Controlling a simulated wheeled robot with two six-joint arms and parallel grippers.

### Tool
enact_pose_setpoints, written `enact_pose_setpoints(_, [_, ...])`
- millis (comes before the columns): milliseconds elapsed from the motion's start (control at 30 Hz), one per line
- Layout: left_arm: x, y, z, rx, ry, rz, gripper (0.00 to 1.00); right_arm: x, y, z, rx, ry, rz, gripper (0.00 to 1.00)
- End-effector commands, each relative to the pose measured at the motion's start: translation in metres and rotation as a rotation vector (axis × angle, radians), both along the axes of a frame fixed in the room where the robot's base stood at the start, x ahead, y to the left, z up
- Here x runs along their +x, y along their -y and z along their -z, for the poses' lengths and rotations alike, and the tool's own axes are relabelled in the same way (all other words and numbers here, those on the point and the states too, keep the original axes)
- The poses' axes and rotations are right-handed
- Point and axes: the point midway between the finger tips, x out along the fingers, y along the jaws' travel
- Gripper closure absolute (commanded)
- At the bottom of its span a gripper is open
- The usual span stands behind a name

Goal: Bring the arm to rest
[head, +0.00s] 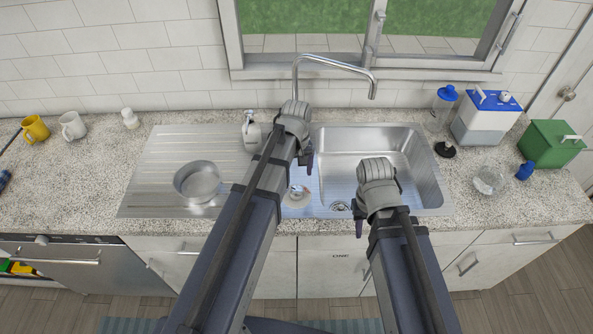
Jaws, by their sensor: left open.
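My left gripper (306,165) is over the middle of the sink unit, near the left edge of the basin. Its wrist hides most of it, but its jaws are open and I see nothing held. My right gripper (359,222) is lower and to the right, over the front edge of the sink (432,190). Its fingers point down and are mostly hidden by the wrist, so I cannot tell whether they are open or shut. Both arms reach forward from the bottom of the head view.
A metal bowl (198,180) sits on the drainboard (150,190). A soap dispenser (251,132) and tap (330,60) stand behind. A clear bottle (440,108), blue-white container (485,120), green box (550,145) and glass bowl (488,180) are right. Mugs (72,126) stand far left.

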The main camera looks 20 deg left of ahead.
Motion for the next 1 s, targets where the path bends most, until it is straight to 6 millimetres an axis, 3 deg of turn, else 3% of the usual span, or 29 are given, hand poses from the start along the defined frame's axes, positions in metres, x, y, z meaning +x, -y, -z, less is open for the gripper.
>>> enact_pose_setpoints(467, [-0.006, 0.006, 0.003, 0.003, -0.002, 0.03, 0.15, 0.0, 0.0, 0.003, 0.0, 0.0, 0.0, 0.66])
enact_pose_setpoints(567, [-0.034, 0.03, 0.01, 0.017, -0.012, 0.175, 0.15, 0.0, 0.0, 0.01, 0.0, 0.0, 0.0, 0.66])
enact_pose_setpoints(700, [-0.086, 0.071, 0.021, 0.05, -0.035, 0.489, 0.15, 0.0, 0.0, 0.022, 0.0, 0.0, 0.001, 0.66])
enact_pose_setpoints(800, [-0.117, 0.089, 0.026, 0.07, -0.051, 0.679, 0.15, 0.0, 0.0, 0.027, 0.0, 0.0, 0.001, 0.66])
enact_pose_setpoints(1000, [-0.145, 0.105, 0.03, 0.091, -0.07, 0.878, 0.15, 0.0, 0.0, 0.031, 0.0, 0.0, 0.001, 0.66])
